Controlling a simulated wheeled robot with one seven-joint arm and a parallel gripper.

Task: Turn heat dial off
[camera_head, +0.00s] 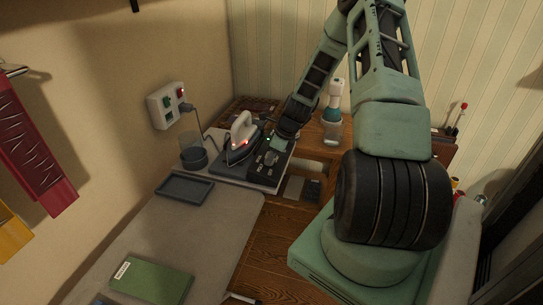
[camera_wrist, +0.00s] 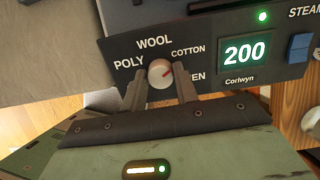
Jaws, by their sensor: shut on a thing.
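My gripper (camera_wrist: 160,84) is shut on the dial, one finger at each side. The display (camera_wrist: 244,53) reads 200 and a green light (camera_wrist: 263,16) glows above it. In the head view, my gripper (camera_head: 275,147) is at the station beside the iron; the dial is too small to make out there.
The white iron (camera_head: 243,130) stands on its base left of my gripper, with a red light showing. A clear cup (camera_head: 192,150), a shallow dark tray (camera_head: 185,190) and a wall socket (camera_head: 167,105) with a plugged-in cord are nearby. A spray bottle (camera_head: 334,110) stands behind right.

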